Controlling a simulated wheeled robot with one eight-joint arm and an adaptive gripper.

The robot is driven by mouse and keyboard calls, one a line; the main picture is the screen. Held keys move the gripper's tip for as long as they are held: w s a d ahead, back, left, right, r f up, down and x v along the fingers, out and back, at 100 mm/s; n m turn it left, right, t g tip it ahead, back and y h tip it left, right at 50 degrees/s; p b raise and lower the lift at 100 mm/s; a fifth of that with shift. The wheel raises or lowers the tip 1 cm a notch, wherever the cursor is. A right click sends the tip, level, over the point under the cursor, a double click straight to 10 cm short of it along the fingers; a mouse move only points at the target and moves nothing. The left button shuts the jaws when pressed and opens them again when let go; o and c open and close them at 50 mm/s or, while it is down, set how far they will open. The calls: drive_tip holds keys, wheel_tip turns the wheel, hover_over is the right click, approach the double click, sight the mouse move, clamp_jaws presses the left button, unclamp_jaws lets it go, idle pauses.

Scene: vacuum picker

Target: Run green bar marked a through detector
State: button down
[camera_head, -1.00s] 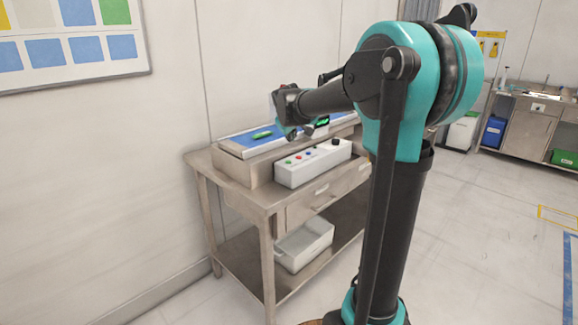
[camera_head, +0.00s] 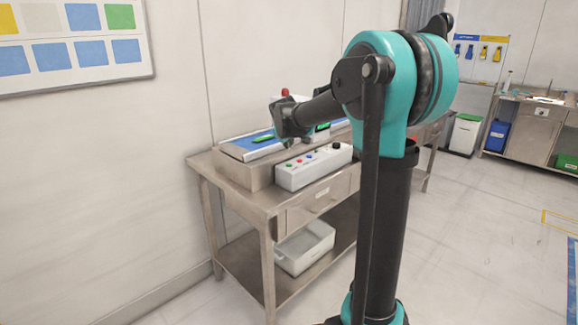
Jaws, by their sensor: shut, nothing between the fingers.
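A small green bar (camera_head: 263,138) lies on the blue belt (camera_head: 246,144) at the left end of the detector unit on the metal table. Any letter on it is too small to read. My gripper (camera_head: 291,138) hangs over the belt, just right of the bar and apart from it in the picture. It is shut and empty, though its fingertips are small and dark here. The detector housing (camera_head: 274,103), with a red light on top, is partly hidden behind my gripper. A green-lit display (camera_head: 322,126) shows to the right.
A white control box (camera_head: 314,166) with coloured buttons and a black knob stands at the front of the metal table (camera_head: 234,196). A white bin (camera_head: 304,248) sits on its lower shelf. A wall is close behind. The floor to the right is open.

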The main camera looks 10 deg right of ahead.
sight(289, 165)
drive_tip(key=shift+f, duration=2.45)
drive_tip(key=shift+f, duration=0.1)
drive_tip(key=shift+f, duration=0.3)
